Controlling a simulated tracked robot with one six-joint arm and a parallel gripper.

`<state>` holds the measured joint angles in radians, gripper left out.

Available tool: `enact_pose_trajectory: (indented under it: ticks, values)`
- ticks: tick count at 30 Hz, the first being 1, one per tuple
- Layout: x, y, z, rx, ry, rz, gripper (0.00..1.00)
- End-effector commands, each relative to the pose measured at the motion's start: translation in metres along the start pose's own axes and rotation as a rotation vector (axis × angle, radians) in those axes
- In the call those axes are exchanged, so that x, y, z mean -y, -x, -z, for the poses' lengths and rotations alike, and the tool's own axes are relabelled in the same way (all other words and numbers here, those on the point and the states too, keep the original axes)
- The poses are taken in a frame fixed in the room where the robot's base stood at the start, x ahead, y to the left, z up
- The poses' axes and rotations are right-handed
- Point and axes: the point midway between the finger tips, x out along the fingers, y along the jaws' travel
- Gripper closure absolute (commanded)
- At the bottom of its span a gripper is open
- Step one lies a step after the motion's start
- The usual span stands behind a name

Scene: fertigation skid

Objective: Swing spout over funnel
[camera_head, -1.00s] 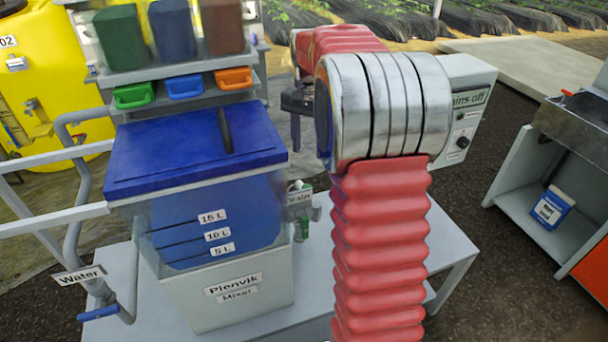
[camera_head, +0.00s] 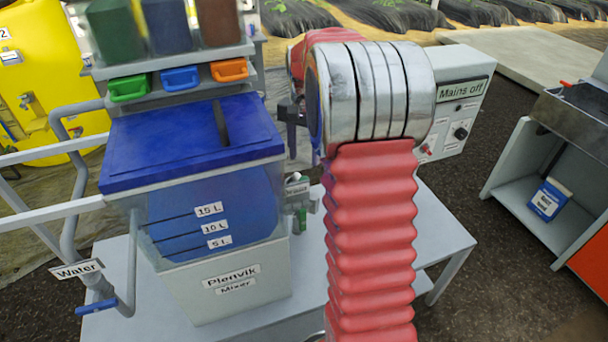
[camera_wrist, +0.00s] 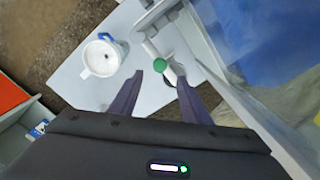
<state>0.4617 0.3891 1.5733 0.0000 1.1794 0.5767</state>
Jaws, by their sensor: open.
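The mixer's outlet valve (camera_head: 300,205) sticks out at the tank's right side, with a small tag above it and a green end. In the wrist view the light spout (camera_wrist: 152,49) with its green end (camera_wrist: 160,66) lies by the tank wall. My gripper (camera_wrist: 160,77) is open, its two dark fingers pointing toward the green end, one on each side in the picture; I cannot tell contact or depth. A white round vessel (camera_wrist: 103,57) with a handle and a blue part stands left of the spout; I cannot tell whether it holds the funnel. My arm hides it in the head view.
The Plenvik mixer tank (camera_head: 232,279) with blue lid (camera_head: 180,140) stands on a grey table (camera_head: 440,238). A control box marked "Mains off" (camera_head: 462,100) is behind my arm. A water pipe (camera_head: 83,190) is at left, a cabinet (camera_head: 520,165) at right.

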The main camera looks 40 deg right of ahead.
Motion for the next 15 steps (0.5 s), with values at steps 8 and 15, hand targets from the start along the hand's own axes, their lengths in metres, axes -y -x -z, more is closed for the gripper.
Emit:
enact_pose_trajectory:
  ticks: [8,15]
  values:
    - [-0.001,-0.044,0.0,0.002,-0.001,-0.001,0.57]
    - [-0.001,-0.074,0.0,0.001,-0.001,-0.001,0.57]
